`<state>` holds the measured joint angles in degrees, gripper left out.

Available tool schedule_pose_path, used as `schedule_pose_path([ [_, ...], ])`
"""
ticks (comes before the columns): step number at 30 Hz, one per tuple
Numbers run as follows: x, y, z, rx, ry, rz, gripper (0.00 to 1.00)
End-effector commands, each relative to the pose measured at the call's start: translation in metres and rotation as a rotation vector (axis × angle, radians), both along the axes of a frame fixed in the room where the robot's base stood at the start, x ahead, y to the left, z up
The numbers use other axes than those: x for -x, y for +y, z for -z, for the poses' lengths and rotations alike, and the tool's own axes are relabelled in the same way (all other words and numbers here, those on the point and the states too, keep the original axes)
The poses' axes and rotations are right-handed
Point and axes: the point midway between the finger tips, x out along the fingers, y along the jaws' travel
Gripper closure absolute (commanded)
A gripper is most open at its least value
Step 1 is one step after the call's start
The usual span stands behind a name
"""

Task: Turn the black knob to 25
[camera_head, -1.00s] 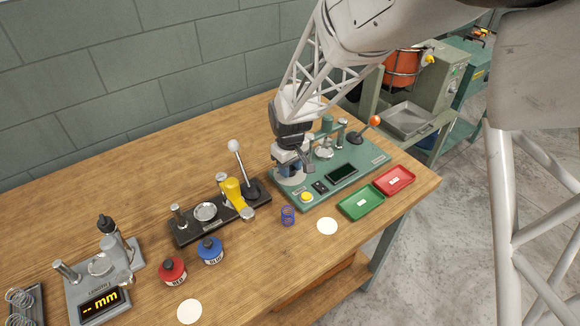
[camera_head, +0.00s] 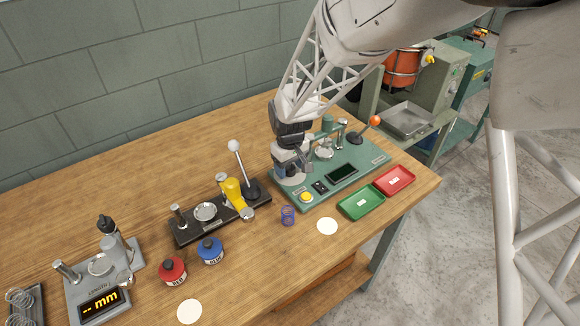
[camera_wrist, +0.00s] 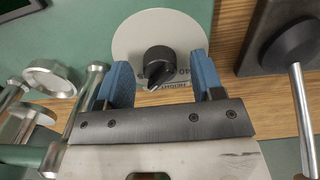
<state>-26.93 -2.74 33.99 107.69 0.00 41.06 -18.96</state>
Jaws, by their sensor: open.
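The black knob (camera_wrist: 159,62) shows in the wrist view on a round pale dial plate (camera_wrist: 185,28), with a pointer on its lower side. My gripper (camera_wrist: 160,78) is open, with one blue finger on each side of the knob and a gap to both. In the head view my gripper (camera_head: 290,168) is over the left end of the green machine base (camera_head: 370,165), and it hides the knob there.
The green base also carries a yellow button (camera_head: 306,197), a dark screen (camera_head: 342,173) and an orange-tipped lever (camera_head: 375,120). A black press with a white-knobbed lever (camera_head: 234,146) stands to the left. A blue spring (camera_head: 288,215) and green tray (camera_head: 361,202) are in front.

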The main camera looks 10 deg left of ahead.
Motion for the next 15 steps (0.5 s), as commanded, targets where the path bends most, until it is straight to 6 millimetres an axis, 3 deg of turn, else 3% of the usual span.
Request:
schedule_pose_path([
  [15,0.000,0.000,-0.056,0.000,-0.001,0.000,0.39],
])
